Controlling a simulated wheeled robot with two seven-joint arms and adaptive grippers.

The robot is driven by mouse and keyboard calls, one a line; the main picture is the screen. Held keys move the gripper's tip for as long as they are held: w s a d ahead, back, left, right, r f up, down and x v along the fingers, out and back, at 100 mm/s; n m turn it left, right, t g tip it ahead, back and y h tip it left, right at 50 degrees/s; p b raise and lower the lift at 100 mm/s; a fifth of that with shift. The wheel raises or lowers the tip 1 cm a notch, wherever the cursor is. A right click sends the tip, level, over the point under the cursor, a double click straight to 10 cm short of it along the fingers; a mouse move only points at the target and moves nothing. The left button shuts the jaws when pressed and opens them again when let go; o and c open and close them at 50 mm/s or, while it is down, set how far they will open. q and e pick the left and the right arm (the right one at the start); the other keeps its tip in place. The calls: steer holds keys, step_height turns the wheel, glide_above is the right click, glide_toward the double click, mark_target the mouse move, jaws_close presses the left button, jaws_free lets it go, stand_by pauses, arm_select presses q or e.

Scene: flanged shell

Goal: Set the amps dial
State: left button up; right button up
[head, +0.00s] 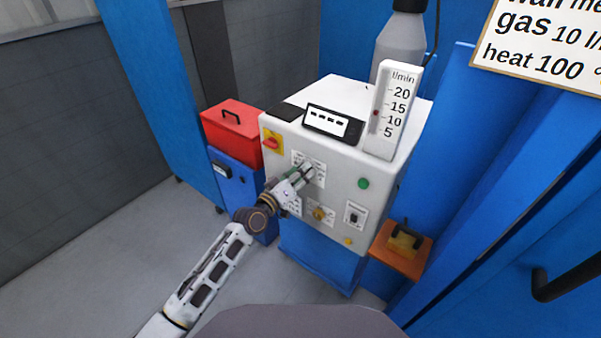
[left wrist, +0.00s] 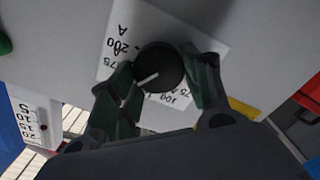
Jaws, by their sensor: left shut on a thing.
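The amps dial is a round black knob (left wrist: 158,68) with a white pointer line, on a white scale plate (left wrist: 183,33) marked in A. In the left wrist view the plate appears turned, with 200, 100 and 75 legible. My left gripper (left wrist: 160,82) is shut on the dial, one dark green finger on each side of it. In the head view my left gripper (head: 309,172) reaches the front of the white machine (head: 343,190) and hides the dial. The exact setting cannot be read. My right gripper does not show.
A red and yellow switch (head: 272,142), a green button (head: 363,183), a lower yellow knob (head: 319,214) and a rocker switch (head: 354,216) share the panel. A flow gauge (head: 391,108) and gas bottle (head: 400,50) stand above. A red toolbox (head: 232,132) is left.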

arm_select(q)
steer(key=shift+w+a+f+n+p, duration=0.1)
steer(key=shift+n+p, duration=0.3)
steer(key=shift+n, duration=2.9)
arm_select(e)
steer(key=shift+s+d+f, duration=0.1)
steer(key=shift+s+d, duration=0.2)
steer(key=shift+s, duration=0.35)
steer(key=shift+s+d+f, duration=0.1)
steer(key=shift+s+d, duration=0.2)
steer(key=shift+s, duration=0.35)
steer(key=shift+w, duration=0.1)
arm_select(q)
steer(key=o, duration=1)
steer(key=shift+v, duration=6)
